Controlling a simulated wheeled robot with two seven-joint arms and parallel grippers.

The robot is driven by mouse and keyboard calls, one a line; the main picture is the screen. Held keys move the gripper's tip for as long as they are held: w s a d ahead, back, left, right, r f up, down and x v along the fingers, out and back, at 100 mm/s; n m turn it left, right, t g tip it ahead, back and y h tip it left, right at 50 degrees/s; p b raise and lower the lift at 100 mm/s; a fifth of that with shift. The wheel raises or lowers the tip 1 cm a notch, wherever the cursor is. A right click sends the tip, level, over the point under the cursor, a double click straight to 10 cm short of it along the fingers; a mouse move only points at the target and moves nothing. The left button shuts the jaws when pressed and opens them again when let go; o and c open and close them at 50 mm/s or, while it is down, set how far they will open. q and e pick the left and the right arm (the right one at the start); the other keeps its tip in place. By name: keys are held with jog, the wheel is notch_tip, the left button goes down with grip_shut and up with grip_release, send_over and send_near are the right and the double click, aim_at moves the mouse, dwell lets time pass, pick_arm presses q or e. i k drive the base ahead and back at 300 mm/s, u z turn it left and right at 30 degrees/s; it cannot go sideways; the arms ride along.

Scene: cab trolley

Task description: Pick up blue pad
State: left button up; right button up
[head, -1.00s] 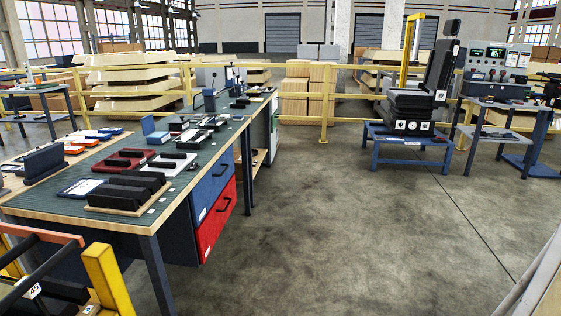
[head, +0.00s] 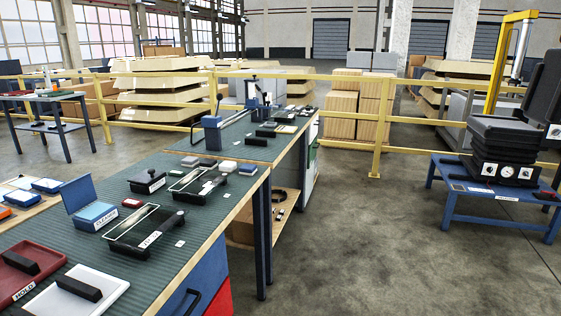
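Several blue things show on the green-topped workbench (head: 150,172), and I cannot tell for certain which is the blue pad. A blue case (head: 95,217) with a raised lid (head: 77,194) and a white front label stands near the left side. A flat blue-edged item (head: 47,185) lies at the far left. Neither of my grippers is in view.
A black-handled frame (head: 145,235), a red tray (head: 25,272) and a white tray (head: 75,292) with black bars lie on the near bench. A yellow railing (head: 378,125) runs behind. A blue stand (head: 490,195) holds a black seat at right. The floor between is clear.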

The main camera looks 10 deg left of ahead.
aim_at(247, 169)
jog(key=i, duration=2)
jog(key=u, duration=0.1)
